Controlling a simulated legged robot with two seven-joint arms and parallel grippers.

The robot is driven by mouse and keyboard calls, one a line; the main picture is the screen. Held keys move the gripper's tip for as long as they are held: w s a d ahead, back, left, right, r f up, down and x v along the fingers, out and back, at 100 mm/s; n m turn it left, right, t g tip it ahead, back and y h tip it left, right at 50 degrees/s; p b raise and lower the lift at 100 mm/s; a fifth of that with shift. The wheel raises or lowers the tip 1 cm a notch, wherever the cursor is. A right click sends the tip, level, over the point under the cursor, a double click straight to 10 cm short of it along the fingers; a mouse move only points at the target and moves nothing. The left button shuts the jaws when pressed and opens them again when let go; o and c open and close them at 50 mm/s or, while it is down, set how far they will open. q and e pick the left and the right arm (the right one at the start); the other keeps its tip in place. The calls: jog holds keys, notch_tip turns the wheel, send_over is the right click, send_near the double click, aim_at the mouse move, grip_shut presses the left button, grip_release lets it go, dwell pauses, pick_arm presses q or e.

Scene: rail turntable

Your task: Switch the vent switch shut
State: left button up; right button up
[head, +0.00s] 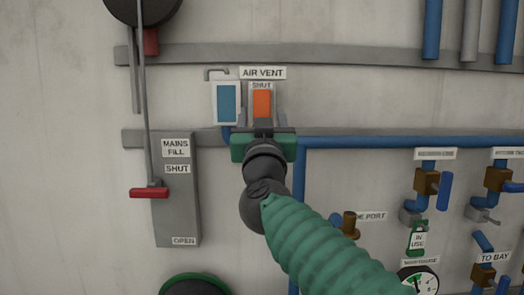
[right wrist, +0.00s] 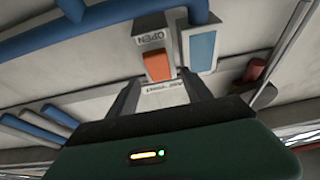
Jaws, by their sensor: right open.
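The vent switch is an orange rocker (head: 262,103) in a grey housing under the AIR VENT label (head: 263,72), with SHUT (head: 262,86) marked at its top end. Its lower part is hidden behind my right gripper (head: 263,126) in the head view. In the right wrist view the orange rocker (right wrist: 158,66) shows between the fingers of my right gripper (right wrist: 160,80), with OPEN (right wrist: 153,38) at its other end. My right gripper is open and empty, close in front of the rocker. I cannot tell whether it touches or which way the rocker is tilted. My left gripper is not in view.
A blue panel (head: 227,103) sits just left of the switch; a blue pipe (head: 390,142) runs to the right below it. The MAINS FILL plate (head: 178,215) with a red-handled lever (head: 149,193) is at lower left. Valves and a gauge (head: 419,280) are at right.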

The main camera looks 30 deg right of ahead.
jog(key=b+v, duration=0.8)
jog(key=v, duration=0.3)
jog(key=shift+a+f+b, duration=0.2)
jog(key=shift+a+b, duration=0.05)
jog(key=shift+b, duration=0.15)
jog(key=shift+s+d, duration=0.1)
jog(key=shift+s, duration=0.15)
